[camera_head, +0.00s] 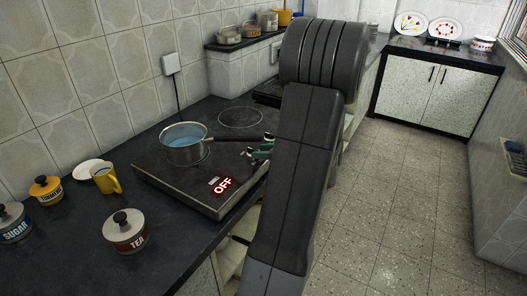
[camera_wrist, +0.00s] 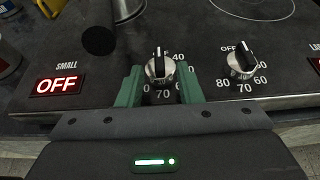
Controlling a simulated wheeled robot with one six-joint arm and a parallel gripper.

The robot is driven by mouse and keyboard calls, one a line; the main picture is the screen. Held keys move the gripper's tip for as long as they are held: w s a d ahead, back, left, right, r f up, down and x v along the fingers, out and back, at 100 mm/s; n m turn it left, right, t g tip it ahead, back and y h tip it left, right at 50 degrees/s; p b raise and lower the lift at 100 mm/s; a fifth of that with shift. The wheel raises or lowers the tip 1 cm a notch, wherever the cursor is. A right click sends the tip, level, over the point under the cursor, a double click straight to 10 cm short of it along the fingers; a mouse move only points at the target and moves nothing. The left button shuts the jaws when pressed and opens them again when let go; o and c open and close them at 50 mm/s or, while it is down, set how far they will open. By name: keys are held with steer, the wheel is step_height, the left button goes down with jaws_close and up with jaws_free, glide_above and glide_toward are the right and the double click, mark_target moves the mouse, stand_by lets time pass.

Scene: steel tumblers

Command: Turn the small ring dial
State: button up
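The small ring dial (camera_wrist: 160,69) is a silver knob with a black grip bar, on the stove's front strip. Its bar stands nearly upright in the wrist view, its white mark toward the top. The red display (camera_wrist: 57,85) under "SMALL" reads OFF; it also shows in the head view (camera_head: 224,186). My gripper (camera_wrist: 160,78) has its green fingers on either side of the dial, with a slim gap to the knob on each side. It is open. In the head view my gripper (camera_head: 262,150) is at the stove's right, and my arm hides the dials.
A second dial (camera_wrist: 241,62) sits to the right. A saucepan (camera_head: 184,146) with bluish contents stands on the stove (camera_head: 160,178); its black handle (camera_head: 235,138) reaches toward my gripper. A yellow mug (camera_head: 106,179) and a tea jar (camera_head: 125,231) stand left of the stove.

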jaws_close()
